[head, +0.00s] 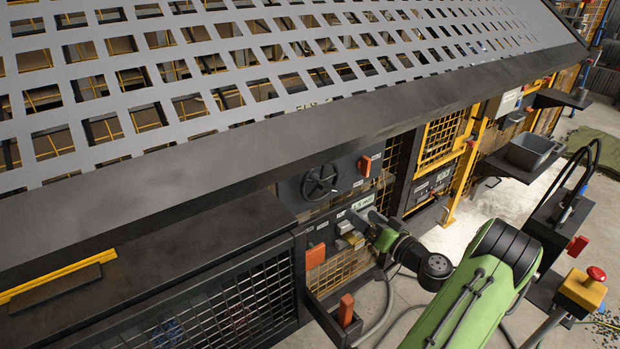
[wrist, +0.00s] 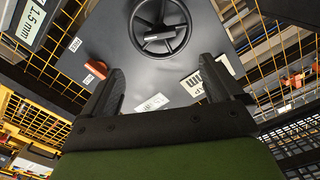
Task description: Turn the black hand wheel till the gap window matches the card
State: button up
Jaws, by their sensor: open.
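The black hand wheel (head: 320,182) is mounted on a dark panel below the perforated sloping deck. In the wrist view the wheel (wrist: 160,33) shows at the top, with its spokes and hub facing me. My gripper (wrist: 161,72) is open, its two black fingers apart with nothing between them. It lies below the wheel in that picture and does not grip it. In the head view my gripper (head: 350,226) is low and right of the wheel. A card reading 1.5 mm (wrist: 33,22) is at the upper left. I cannot make out the gap window's reading.
White labels (wrist: 152,103) sit on the panel near my fingers. An orange handle (head: 365,165) is right of the wheel, and another orange block (head: 315,256) is below it. Yellow mesh guards (head: 440,137) and a grey bin (head: 530,150) stand to the right. Open floor lies at right.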

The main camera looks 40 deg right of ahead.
aim_at(331, 188)
jog(key=w, duration=0.5)
jog(key=w+d, duration=0.1)
jog(key=w, duration=0.4)
jog(key=w+d+b, duration=0.1)
jog(key=w, duration=0.4)
jog(key=shift+w+r, duration=0.1)
jog(key=c, duration=1.4)
jog(key=shift+m, duration=0.3)
